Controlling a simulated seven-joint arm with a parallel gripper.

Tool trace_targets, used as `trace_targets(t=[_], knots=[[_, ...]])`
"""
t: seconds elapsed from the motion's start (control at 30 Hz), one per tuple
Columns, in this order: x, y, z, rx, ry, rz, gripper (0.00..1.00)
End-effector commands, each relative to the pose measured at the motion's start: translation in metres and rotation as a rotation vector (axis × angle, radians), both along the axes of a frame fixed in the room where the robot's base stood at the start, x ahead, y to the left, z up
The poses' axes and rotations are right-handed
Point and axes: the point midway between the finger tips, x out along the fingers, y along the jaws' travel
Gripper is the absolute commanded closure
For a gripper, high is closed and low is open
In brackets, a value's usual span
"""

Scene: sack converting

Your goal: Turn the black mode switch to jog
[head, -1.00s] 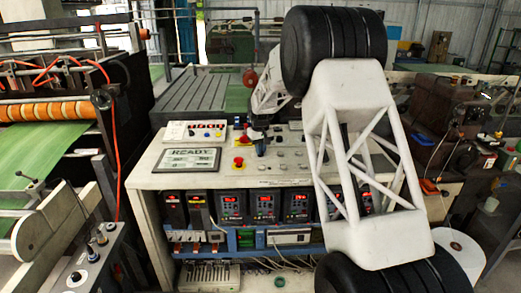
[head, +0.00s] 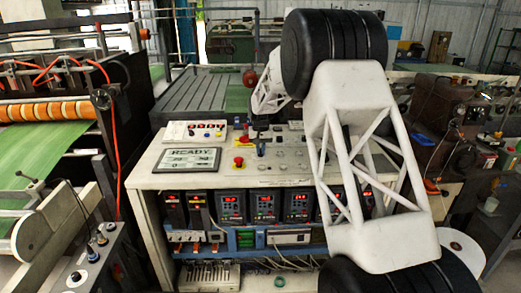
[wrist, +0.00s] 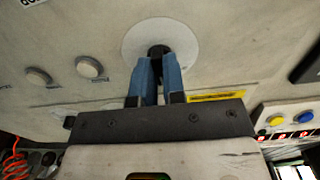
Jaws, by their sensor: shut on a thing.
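The black mode switch (wrist: 157,50) is a small dark knob at the centre of a round pale plate (wrist: 183,35) on the console panel in the wrist view. My gripper (wrist: 158,65) has its two blue fingers shut on the switch from both sides. The fingers cover most of the knob, so I cannot tell which way it points. In the head view my gripper (head: 260,147) is small and reaches down to the console top, and the switch is hidden there.
A READY display (head: 190,158) and a red mushroom button (head: 238,162) sit left of the gripper on the console (head: 150,180). Two round pale buttons (wrist: 88,67) are left of the switch in the wrist view. A yellow label (wrist: 216,96) lies right of the fingers.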

Motion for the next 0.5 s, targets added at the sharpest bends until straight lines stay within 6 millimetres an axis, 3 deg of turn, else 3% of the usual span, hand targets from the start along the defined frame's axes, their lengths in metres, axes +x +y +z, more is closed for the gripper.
trace_targets(t=[0.07,0.1,0.23,0.5], knots=[[0.0001,0.0001,0.0007,0.000,-0.001,0.000,1.00],[0.0001,0.0001,0.0007,0.000,-0.001,0.000,0.83],[0.0001,0.0001,0.0005,0.000,-0.001,0.001,0.64],[0.0001,0.0000,0.0005,0.000,0.000,0.001,0.64]])
